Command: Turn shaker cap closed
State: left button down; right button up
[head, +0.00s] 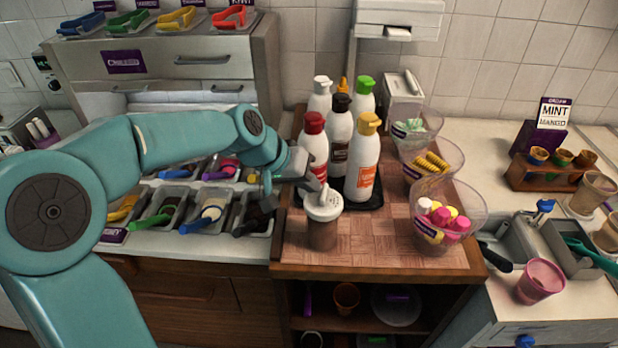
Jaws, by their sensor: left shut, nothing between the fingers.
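The shaker (322,234) stands upright near the front left of the wooden board. Its lower part is brown and its top is a white cap (323,208) with a raised lever-like piece. My left gripper (318,185) is at the upper left of the cap, shut and empty. Its fingertips are close to the raised piece; I cannot tell whether they touch it. I cannot make out whether the cap is open or closed. My right gripper is not in view.
Several sauce bottles (362,165) stand on a black tray (372,203) just behind the shaker. Clear bowls (480,208) of toppings line the board's right side. Topping bins (157,226) lie to the left. The front of the wooden board (370,255) is clear.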

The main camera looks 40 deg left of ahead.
pick_arm(q)
jog(key=shift+w+a+f, duration=0.1)
jog(key=shift+w+f, duration=0.05)
jog(key=shift+w, duration=0.05)
jog(key=shift+s, duration=0.1)
jog(key=shift+w+m+h, duration=0.2)
jog(key=shift+m+h, duration=0.1)
jog(key=shift+b, duration=0.3)
